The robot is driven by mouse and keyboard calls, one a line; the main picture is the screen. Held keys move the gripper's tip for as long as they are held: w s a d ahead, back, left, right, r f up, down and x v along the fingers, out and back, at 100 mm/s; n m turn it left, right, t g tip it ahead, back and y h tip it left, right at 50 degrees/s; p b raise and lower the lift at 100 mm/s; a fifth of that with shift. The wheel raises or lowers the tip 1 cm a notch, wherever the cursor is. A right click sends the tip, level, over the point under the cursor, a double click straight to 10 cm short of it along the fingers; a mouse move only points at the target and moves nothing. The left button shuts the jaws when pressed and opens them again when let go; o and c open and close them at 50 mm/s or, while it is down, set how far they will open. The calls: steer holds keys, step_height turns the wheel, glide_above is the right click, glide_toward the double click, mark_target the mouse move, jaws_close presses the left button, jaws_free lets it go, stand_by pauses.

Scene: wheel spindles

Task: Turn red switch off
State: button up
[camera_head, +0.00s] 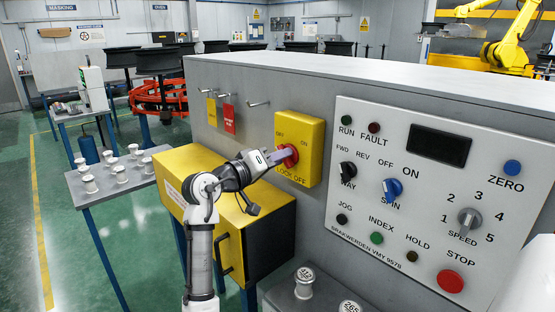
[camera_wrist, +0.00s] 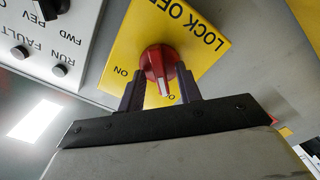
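The red switch (camera_head: 288,156) is a rotary knob on a yellow plate (camera_head: 312,125) on the side of the grey cabinet. The plate has OFF at its upper left, ON at its right and LOCK OFF below. In the wrist view, the picture is upside down and the red knob (camera_wrist: 160,62) sits between my fingers. Its white mark points down, near a partly hidden label. My gripper (camera_head: 281,157) is at the knob, one finger on each side; in the wrist view (camera_wrist: 162,84) I cannot tell whether both fingers press on it.
A control panel (camera_head: 440,190) with buttons and knobs is to the right. Red and yellow tags (camera_head: 229,118) hang left of the plate. A yellow box (camera_head: 262,215) sits below my forearm. A table with several spindles (camera_head: 88,183) stands at the left.

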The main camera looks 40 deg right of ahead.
steer(key=s+a+b, duration=0.1)
steer(key=a+b, duration=0.3)
steer(key=a, duration=0.9)
steer(key=shift+a, duration=0.4)
